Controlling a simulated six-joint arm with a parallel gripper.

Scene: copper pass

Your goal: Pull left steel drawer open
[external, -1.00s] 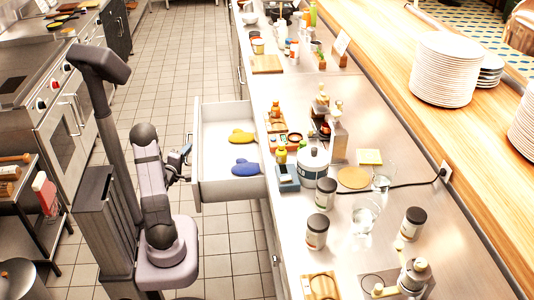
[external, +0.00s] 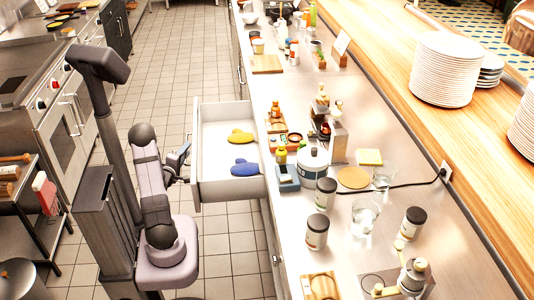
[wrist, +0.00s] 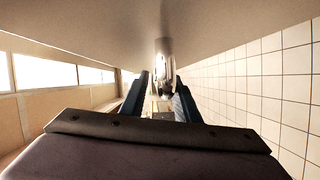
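The left steel drawer (external: 226,112) stands pulled far out from the counter in the external view. A yellow mitt-like item (external: 240,136) and a blue one (external: 244,166) lie inside it. My gripper (external: 184,163) is at the drawer's front face, at handle height. In the wrist view, the two dark fingers of my gripper (wrist: 161,98) are apart, with the metal handle (wrist: 164,62) showing between and just beyond them. A gap shows between the fingers; contact with the handle cannot be made out.
A stove (external: 62,120) stands at the left.

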